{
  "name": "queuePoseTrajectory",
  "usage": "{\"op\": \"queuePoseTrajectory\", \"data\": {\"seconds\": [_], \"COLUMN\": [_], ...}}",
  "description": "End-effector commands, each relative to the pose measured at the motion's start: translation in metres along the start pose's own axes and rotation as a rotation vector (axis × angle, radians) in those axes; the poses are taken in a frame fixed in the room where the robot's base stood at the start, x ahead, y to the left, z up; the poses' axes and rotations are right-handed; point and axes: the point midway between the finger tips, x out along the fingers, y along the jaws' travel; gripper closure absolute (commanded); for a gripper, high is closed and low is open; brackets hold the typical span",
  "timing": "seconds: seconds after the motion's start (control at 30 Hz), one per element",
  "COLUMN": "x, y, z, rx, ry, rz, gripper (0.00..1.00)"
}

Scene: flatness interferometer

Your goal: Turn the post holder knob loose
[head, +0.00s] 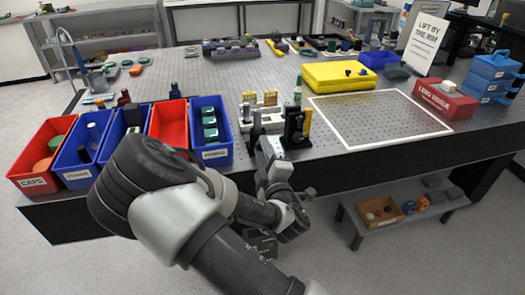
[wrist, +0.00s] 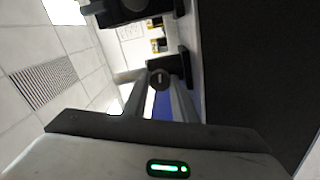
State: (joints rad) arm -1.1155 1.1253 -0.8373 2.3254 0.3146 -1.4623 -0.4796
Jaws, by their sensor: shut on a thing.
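The post holder knob (wrist: 160,79) is a small dark round knob with a pale line across its face. It sits between the fingertips of my gripper (wrist: 158,86) in the wrist view, and the gripper is shut on it. In the head view my gripper (head: 268,152) reaches the bench's front edge below a group of black, silver and yellow optic mounts (head: 293,126). The knob is hidden there by my arm and the mounts. I cannot tell how far the knob is turned.
Red and blue bins (head: 212,154) stand left of the mounts along the bench's (head: 240,82) front edge. A white-outlined area (head: 385,113) to the right is clear. A yellow case (head: 338,76) and a red box (head: 446,100) lie beyond. A low shelf (head: 392,221) stands below, right.

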Motion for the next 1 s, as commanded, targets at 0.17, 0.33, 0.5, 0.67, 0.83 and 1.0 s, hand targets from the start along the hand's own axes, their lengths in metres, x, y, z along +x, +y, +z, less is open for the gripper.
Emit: {"op": "queuePoseTrajectory", "data": {"seconds": [0.17, 0.33, 0.5, 0.67, 0.83, 1.0], "x": [-0.0001, -0.0001, -0.0001, 0.0000, -0.0001, 0.0000], "y": [-0.0002, 0.0000, 0.0002, 0.0003, 0.0003, 0.0002], "z": [0.0002, 0.0002, 0.0001, 0.0001, 0.0001, 0.0001], "rx": [-0.093, -0.145, -0.168, -0.173, -0.172, -0.171], "ry": [0.003, 0.005, 0.006, 0.006, 0.006, 0.006], "rz": [0.000, 0.000, 0.000, 0.000, 0.000, 0.000], "gripper": [0.98, 0.98, 0.98, 0.98, 0.98, 0.59]}}
